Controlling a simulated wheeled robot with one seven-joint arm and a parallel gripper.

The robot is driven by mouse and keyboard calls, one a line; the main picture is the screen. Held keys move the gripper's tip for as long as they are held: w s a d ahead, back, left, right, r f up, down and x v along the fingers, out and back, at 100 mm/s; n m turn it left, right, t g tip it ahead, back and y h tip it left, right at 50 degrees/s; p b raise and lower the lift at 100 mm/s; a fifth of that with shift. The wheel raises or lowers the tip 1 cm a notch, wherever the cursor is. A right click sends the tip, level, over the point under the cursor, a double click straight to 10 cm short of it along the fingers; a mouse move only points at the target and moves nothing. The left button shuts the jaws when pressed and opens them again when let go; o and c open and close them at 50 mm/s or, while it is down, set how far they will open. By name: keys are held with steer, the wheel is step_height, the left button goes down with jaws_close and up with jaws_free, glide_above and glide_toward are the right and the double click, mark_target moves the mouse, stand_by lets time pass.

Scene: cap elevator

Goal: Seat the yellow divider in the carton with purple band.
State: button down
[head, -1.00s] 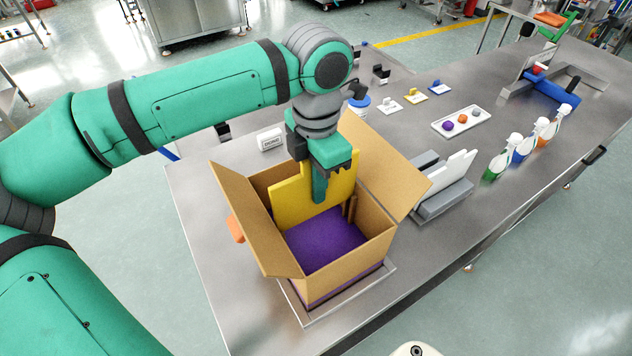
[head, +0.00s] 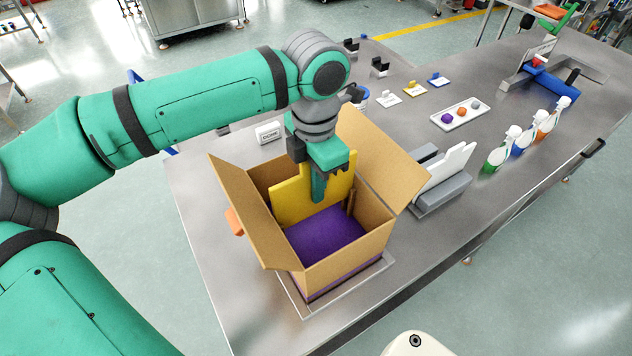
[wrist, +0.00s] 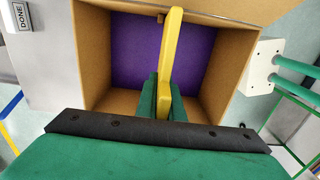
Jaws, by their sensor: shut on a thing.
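The open carton (head: 345,252) stands on the steel table with its flaps spread; a purple band (head: 318,292) shows low on its outside and its floor is purple (head: 325,232). The yellow divider (head: 288,200) is upright inside the carton, toward the far side, with its top near the rim. In the wrist view the divider (wrist: 172,60) crosses above the purple floor. My gripper (head: 318,188) is shut on the divider's upper edge. The divider's lower edge is hard to make out, so I cannot tell if it is fully down. A brown slot strip (head: 351,202) shows on the inner wall.
A grey rack with white panels (head: 445,180) stands right of the carton. Spray bottles (head: 520,145), a white tray with coloured balls (head: 461,113) and small cards (head: 414,88) lie farther back. A DONE sign (head: 269,133) stands behind the carton. The table's front right is clear.

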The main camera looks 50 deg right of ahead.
mark_target(315, 212)
steer(key=shift+f, duration=5.3)
steer(key=c, duration=1.8)
jaws_free()
steer(key=shift+r, duration=0.1)
step_height(315, 212, up, 11)
steer(key=shift+f, duration=0.15)
